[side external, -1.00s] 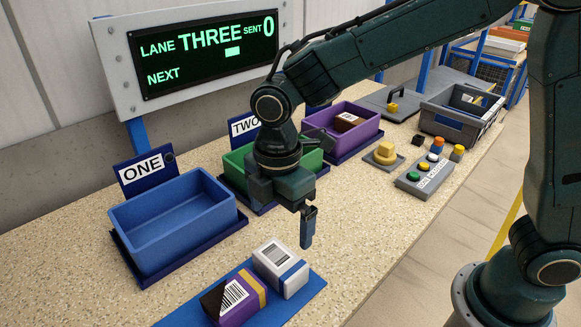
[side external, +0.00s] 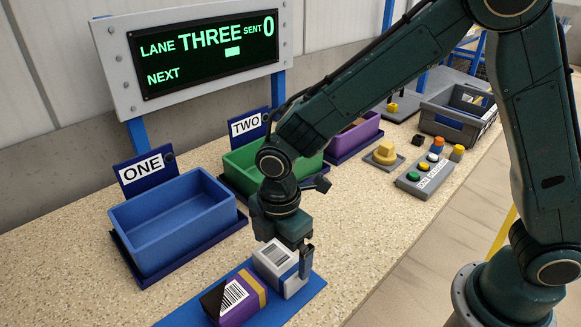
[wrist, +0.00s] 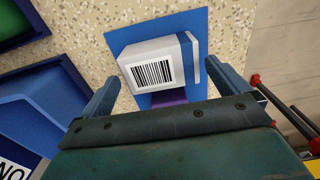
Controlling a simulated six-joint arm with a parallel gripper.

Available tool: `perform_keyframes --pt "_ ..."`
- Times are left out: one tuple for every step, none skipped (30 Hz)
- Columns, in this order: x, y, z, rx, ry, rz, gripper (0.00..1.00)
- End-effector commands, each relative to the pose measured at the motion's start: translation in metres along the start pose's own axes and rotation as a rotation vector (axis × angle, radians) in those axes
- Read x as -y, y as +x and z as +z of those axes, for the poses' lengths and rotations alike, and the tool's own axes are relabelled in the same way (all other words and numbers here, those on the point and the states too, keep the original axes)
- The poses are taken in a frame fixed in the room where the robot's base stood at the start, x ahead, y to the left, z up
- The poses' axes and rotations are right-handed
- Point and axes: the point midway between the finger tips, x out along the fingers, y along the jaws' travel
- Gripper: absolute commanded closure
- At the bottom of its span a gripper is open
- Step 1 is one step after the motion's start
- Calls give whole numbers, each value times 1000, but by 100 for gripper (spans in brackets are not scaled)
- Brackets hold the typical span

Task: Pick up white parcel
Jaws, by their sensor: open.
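The white parcel (side external: 281,265) has a barcode on top and a blue band. It lies on a blue mat (side external: 308,304) at the front of the table; it also shows in the wrist view (wrist: 157,66). My gripper (side external: 290,262) is just above and around the white parcel in the side view. In the wrist view the two blue fingers (wrist: 168,90) are apart, one on either side of the parcel, with nothing held. The far finger is hidden in the side view.
A purple and brown parcel (side external: 233,302) with a yellow band lies beside the white one. A blue bin (side external: 172,238) marked ONE, a green bin (side external: 242,172) by sign TWO and a purple bin (side external: 354,143) stand behind. A button box (side external: 424,178) sits to the right.

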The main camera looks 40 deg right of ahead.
Motion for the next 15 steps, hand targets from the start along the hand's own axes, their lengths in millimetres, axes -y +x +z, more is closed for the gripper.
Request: perform_keyframes --pt "0 2 0 1 0 -2 0" --pt "0 4 0 1 0 -2 0" --pt "0 7 -1 1 0 -2 0" --pt "0 9 -1 2 0 -3 0" --pt "1 12 -1 2 0 -3 0" --pt "1 16 -1 2 0 -4 0" --pt "1 19 -2 2 0 -3 0" --pt "1 23 -2 2 -1 -4 0" --pt "1 27 -3 3 -1 -5 0" --pt "1 31 -3 2 -1 -4 0" --pt "1 34 -3 2 0 -4 0" --pt "1 38 -3 3 0 -5 0" --pt "1 41 -3 2 0 -4 0" --pt "1 44 -3 1 0 -3 0" --pt "1 46 -3 1 0 -3 0"
